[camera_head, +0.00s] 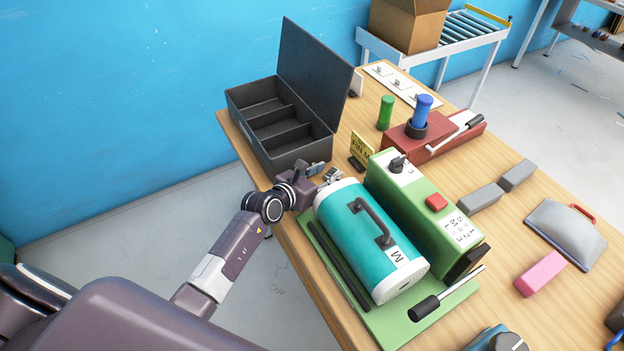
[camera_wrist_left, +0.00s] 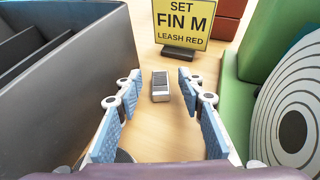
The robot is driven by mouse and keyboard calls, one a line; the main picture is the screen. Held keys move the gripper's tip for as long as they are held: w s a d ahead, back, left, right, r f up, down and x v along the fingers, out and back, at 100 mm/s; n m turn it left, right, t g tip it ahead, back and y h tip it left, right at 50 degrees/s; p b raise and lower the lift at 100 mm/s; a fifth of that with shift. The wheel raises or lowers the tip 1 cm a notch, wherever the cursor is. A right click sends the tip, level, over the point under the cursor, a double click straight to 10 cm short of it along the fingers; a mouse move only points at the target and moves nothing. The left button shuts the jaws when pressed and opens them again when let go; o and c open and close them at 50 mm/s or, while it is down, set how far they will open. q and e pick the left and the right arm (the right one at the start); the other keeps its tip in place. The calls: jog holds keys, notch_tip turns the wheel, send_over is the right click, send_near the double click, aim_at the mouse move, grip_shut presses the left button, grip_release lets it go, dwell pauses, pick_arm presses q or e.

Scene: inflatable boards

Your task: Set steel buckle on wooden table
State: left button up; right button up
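A small grey steel buckle (camera_wrist_left: 160,86) shows in the left wrist view, on the wooden table (camera_wrist_left: 143,35). My left gripper (camera_wrist_left: 160,78) is open, with one blue-padded finger on each side of the buckle and a gap on both sides. In the head view my left gripper (camera_head: 325,171) is low over the left edge of the wooden table (camera_head: 545,315), between the dark box and the teal cylinder; I cannot clearly make out the buckle there. My right gripper is not in view.
An open dark box (camera_head: 283,152) with compartments stands left of the gripper. A teal cylinder (camera_head: 362,240) and a green box (camera_head: 425,215) stand right. A yellow sign (camera_wrist_left: 182,22) reading "SET FIN M LEASH RED" stands just beyond the buckle.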

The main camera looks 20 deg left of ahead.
pick_arm(q)
jog(key=v, duration=0.9)
jog(key=shift+f, duration=0.1)
jog(key=shift+s, duration=0.1)
